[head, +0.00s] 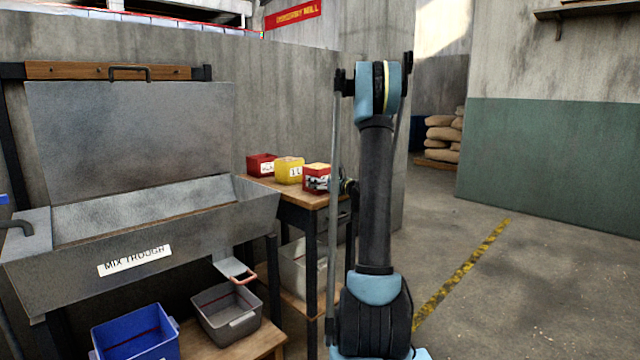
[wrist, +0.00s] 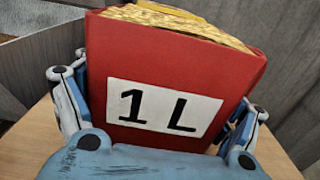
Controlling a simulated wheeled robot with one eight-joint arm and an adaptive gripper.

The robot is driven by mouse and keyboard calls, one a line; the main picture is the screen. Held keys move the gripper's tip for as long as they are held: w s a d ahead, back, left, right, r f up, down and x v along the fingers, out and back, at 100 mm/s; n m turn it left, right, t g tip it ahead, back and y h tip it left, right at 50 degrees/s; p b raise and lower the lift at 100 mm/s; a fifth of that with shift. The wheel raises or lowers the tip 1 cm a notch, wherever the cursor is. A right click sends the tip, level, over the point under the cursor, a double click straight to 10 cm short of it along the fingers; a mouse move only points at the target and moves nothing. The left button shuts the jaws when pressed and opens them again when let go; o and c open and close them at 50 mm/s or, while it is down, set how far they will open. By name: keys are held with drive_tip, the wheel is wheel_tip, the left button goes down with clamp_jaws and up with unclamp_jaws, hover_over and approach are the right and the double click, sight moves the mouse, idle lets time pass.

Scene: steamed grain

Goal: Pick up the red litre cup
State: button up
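The red litre cup (wrist: 165,85) fills the middle of the wrist view, with a white "1 L" label and yellow grain at its top. In the head view a red cup (head: 320,171) stands at the near right end of the wooden table, partly covered by my gripper (head: 322,184). In the wrist view the fingers of my gripper (wrist: 155,112) lie on either side of the cup, close against its walls. Whether they press on it cannot be told. The cup looks slightly tilted relative to the gripper, and its base is hidden.
A yellow cup (head: 289,171) and another red cup (head: 262,164) stand in a row on the wooden table (head: 300,196). The grey mix trough (head: 140,232) is to the left, above a blue bin (head: 135,335) and a grey bin (head: 226,312). Open floor lies to the right.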

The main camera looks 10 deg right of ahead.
drive_tip(key=c, duration=0.5)
